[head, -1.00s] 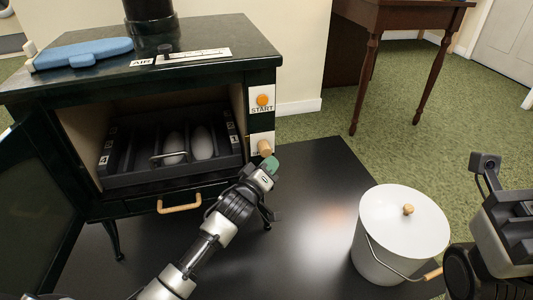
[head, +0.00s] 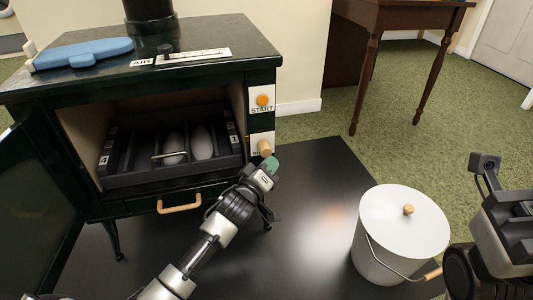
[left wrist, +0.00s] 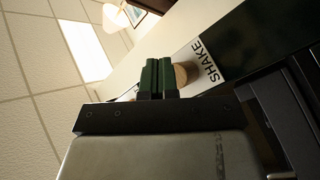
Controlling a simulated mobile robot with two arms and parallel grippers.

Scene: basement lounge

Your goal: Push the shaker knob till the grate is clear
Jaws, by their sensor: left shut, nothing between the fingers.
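The round wooden shaker knob (head: 264,148) sticks out of the stove's right front, below the orange START button (head: 262,100). In the left wrist view the knob (left wrist: 184,74) shows beside the SHAKE label (left wrist: 207,60). My left gripper (head: 271,164) is shut and empty, its green fingertips right at the knob; whether they touch cannot be told. The fingers (left wrist: 158,76) partly hide the knob in the wrist view. The dark slotted grate (head: 125,178) sits in the open stove, with two pale egg-shaped lumps (head: 202,142) in its right-hand slots. My right arm (head: 505,225) is at the right edge; its fingers do not show.
The black stove (head: 90,90) has its door (head: 30,215) open at left and a drawer handle (head: 180,204) below. A blue object (head: 85,53) lies on top. A white lidded bucket (head: 385,225) stands on the dark floor mat (head: 310,220). A wooden table (head: 400,15) stands behind.

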